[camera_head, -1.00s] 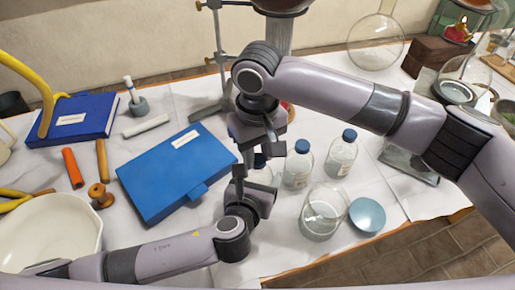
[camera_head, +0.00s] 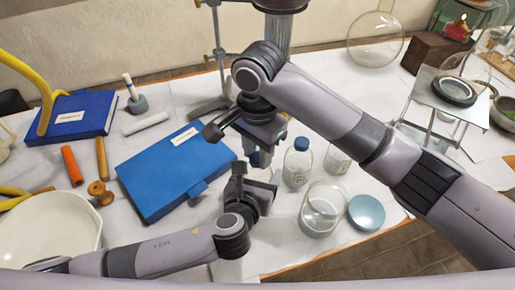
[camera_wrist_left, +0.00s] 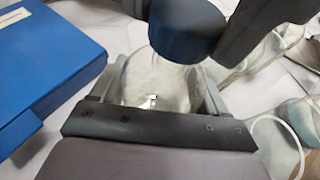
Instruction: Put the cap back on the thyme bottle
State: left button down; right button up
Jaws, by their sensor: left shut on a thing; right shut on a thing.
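My left gripper (camera_head: 258,190) is shut on a clear bottle (camera_wrist_left: 160,82), seen close up between its fingers in the left wrist view. A small printed mark shows on the bottle; I cannot read a name. My right gripper (camera_head: 257,148) is shut on a dark blue cap (camera_wrist_left: 186,30), just above the left gripper. The right finger (camera_wrist_left: 255,25) beside the cap shows in the left wrist view. The cap is over the bottle's top and hides its mouth. I cannot tell whether it touches or is seated. In the head view the arms mostly hide the bottle.
A blue-capped bottle (camera_head: 297,165) and another bottle (camera_head: 338,160), partly behind my right arm, stand to the right. A glass jar (camera_head: 322,212) and a round blue lid (camera_head: 366,212) are near the front edge. A blue folder (camera_head: 165,180) lies to the left.

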jog(key=m, duration=1.1)
jog(key=shift+m, duration=0.4)
jog(key=shift+s, duration=0.1)
jog(key=o, duration=1)
jog(key=shift+r, duration=2.25)
jog(key=shift+c, duration=0.4)
